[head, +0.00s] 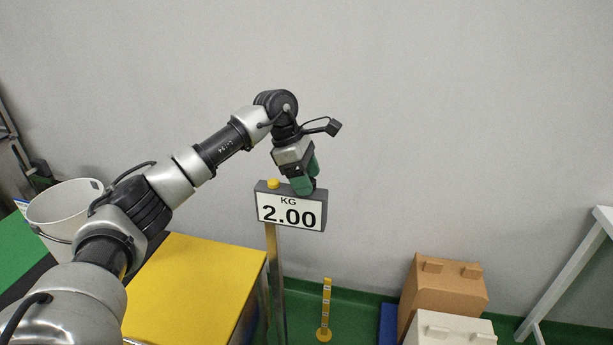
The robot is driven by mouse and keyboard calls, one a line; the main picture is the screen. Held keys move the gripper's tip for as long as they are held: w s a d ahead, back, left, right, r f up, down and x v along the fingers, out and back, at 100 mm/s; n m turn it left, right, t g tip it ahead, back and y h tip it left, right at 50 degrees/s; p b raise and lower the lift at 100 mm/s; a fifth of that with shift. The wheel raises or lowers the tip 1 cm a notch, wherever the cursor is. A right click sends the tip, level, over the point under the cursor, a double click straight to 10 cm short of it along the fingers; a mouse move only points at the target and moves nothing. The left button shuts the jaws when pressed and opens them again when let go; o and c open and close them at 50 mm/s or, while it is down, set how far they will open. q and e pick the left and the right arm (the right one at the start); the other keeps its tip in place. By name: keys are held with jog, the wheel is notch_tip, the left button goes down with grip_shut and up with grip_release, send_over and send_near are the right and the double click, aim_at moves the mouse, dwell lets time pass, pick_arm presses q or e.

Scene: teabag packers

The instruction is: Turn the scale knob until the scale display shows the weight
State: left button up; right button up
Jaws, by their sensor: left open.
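The scale display (291,212) is a dark box on a post, and its white face reads "KG 2.00". A small yellow knob (273,183) sits on top of the box near its left end. My left gripper (304,187), with green fingers, reaches down at the top of the box, right of the knob. It is open with nothing seen between its fingers. I cannot tell whether the fingers touch the box. My right gripper is not in view.
A yellow-topped platform (195,285) stands left of the display post. A white bucket (64,207) is at the far left. A brown box (442,290) and a white box (450,330) are at the lower right, near a short yellow post (325,305). A grey wall stands behind.

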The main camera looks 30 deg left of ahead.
pick_arm(q)
jog(key=b+v, duration=0.2)
jog(key=v, duration=0.8)
jog(key=shift+r, duration=0.4)
jog(key=shift+a, duration=0.15)
